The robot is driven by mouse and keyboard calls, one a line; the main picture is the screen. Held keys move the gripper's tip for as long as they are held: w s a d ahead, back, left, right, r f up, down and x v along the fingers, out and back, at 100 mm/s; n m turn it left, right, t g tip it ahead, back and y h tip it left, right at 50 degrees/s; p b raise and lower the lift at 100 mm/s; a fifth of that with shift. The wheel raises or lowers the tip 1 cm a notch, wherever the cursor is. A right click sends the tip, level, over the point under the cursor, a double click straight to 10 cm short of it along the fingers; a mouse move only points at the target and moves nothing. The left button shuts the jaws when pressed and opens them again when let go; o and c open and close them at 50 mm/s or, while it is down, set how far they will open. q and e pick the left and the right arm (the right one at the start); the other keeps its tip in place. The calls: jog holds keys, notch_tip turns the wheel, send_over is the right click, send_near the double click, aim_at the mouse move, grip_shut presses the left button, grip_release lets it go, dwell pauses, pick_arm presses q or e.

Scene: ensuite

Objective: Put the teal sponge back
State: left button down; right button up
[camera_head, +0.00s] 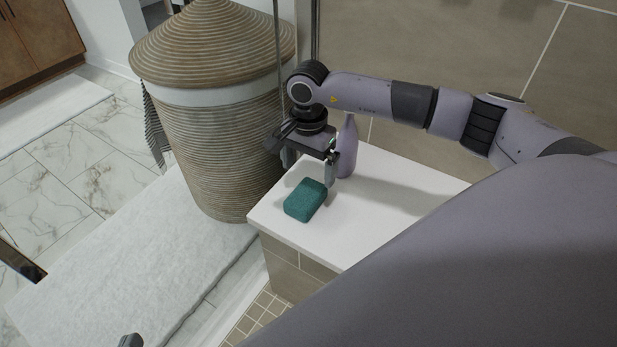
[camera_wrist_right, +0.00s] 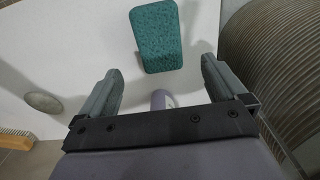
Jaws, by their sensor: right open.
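The teal sponge (camera_head: 305,199) lies on the white bench top (camera_head: 400,179) near its left front edge. In the right wrist view the sponge (camera_wrist_right: 157,37) lies ahead of the fingertips, between their lines and not touched. My right gripper (camera_head: 308,165) is open and empty, above the bench just behind the sponge. In the wrist view its two fingers (camera_wrist_right: 160,72) stand wide apart. Only a small tip of my left gripper (camera_head: 131,341) shows at the bottom edge of the head view, so its jaws cannot be judged.
A purple bottle (camera_head: 347,148) stands right beside my right gripper. A tall woven basket (camera_head: 215,140) stands left of the bench. The wrist view shows a grey oval object (camera_wrist_right: 43,102) and a brush (camera_wrist_right: 16,140) on the left. The front of the bench top is clear.

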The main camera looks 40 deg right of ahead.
aim_at(308, 191)
jog(key=s+a+r+m+g+y, duration=0.1)
jog(key=s+a+y, duration=0.35)
jog(key=a, duration=0.65)
jog(key=s+a+r+m+g+y, duration=0.1)
jog(key=s+a+r+m+y, duration=0.3)
jog(key=a, duration=0.6)
jog(key=s+a+r+m+t+y, duration=0.2)
jog(key=a+r+m+t+y, duration=0.6)
jog(key=m+y, duration=0.45)
jog(key=w+d+f+m+t+h, duration=0.25)
jog(key=m+t+h, duration=0.35)
jog(key=m, duration=0.7)
jog(key=w+d+f+m+t+h, duration=0.1)
jog(key=d+m+t+h, duration=0.35)
jog(key=m, duration=0.85)
pick_arm(q)
jog(key=shift+a+r+p, duration=0.25)
jog(key=shift+a+p, duration=0.05)
jog(key=shift+a, duration=0.05)
pick_arm(e)
jog(key=s+d+f+m+g+h, duration=0.3)
jog(key=s+f+m+g+h, duration=0.2)
jog(key=f+m, duration=0.5)
jog(key=shift+s+f+m, duration=0.4)
jog(key=shift+s+m, duration=0.65)
jog(key=shift+s, duration=0.2)
pick_arm(q)
jog(key=shift+s, duration=0.1)
